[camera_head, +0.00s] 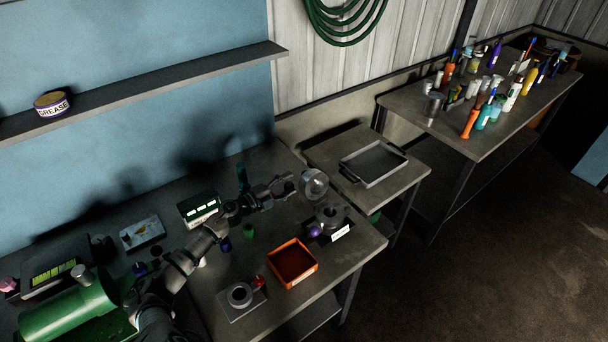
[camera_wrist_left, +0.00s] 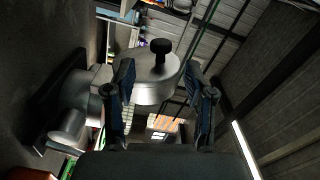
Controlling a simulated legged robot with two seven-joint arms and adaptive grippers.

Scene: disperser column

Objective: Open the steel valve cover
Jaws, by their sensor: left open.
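A round steel cover (camera_head: 314,184) shows in the head view near the back right of the workbench, above a dark round fitting (camera_head: 330,214). My left arm reaches in from the lower left, and its gripper (camera_head: 279,190) is just left of the steel cover. In the left wrist view, the steel cover (camera_wrist_left: 152,88) with a black knob (camera_wrist_left: 160,46) lies ahead, between the fingers of the open left gripper (camera_wrist_left: 161,82). The left finger is close to the cover's edge; I cannot tell whether they touch. My right gripper is not in view.
An orange tray (camera_head: 292,262) and a grey plate with a ring (camera_head: 241,294) lie on the workbench near the arm. A small table with a grey tray (camera_head: 373,163) stands beyond. A shelf (camera_head: 150,93) runs along the wall above. Bottles crowd the far right table.

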